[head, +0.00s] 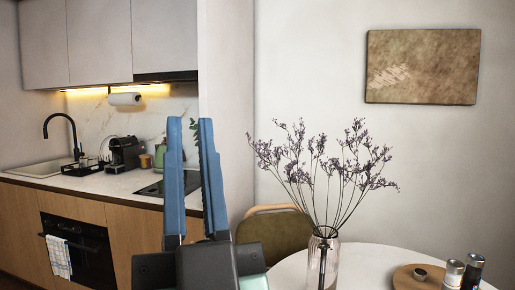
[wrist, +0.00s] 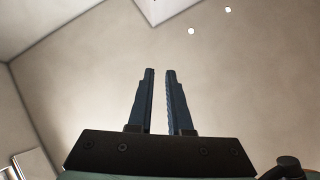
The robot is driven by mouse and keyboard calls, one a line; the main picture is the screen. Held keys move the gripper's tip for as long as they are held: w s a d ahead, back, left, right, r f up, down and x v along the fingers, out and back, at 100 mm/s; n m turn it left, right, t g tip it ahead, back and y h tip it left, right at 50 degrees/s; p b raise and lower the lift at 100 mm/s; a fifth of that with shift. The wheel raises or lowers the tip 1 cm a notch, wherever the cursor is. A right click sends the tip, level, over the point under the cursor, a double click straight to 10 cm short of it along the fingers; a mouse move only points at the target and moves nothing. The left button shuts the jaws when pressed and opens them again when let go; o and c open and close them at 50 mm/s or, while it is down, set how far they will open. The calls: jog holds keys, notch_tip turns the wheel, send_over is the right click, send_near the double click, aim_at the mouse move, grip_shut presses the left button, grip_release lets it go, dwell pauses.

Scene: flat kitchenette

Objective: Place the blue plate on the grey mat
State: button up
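My gripper (head: 196,150) points upward in the middle of the head view, in front of the kitchen counter and wall. Its two blue fingers stand apart with a narrow gap and nothing between them. In the wrist view my gripper (wrist: 160,72) shows against the ceiling, empty, its fingers a little apart. No blue plate and no grey mat can be made out in either view.
A round white table (head: 375,265) at the lower right bears a glass vase (head: 322,260) with dried flowers, a wooden board (head: 415,280) and two shakers. A chair (head: 270,237) stands behind it. The counter (head: 110,182) on the left has a sink (head: 38,169) and a coffee machine (head: 125,152).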

jog(key=s+d+r+m+h, duration=0.1)
jog(key=s+d+r+h, duration=0.1)
jog(key=d+r+h, duration=0.2)
jog(key=d+h, duration=0.1)
jog(key=h, duration=0.2)
jog(key=shift+s+d+r+m+h, duration=0.3)
jog(key=shift+s+r+m+h, duration=0.05)
jog(key=shift+r+m+h, duration=0.05)
notch_tip(320, 180, up, 14)
jog(key=p, duration=1.4)
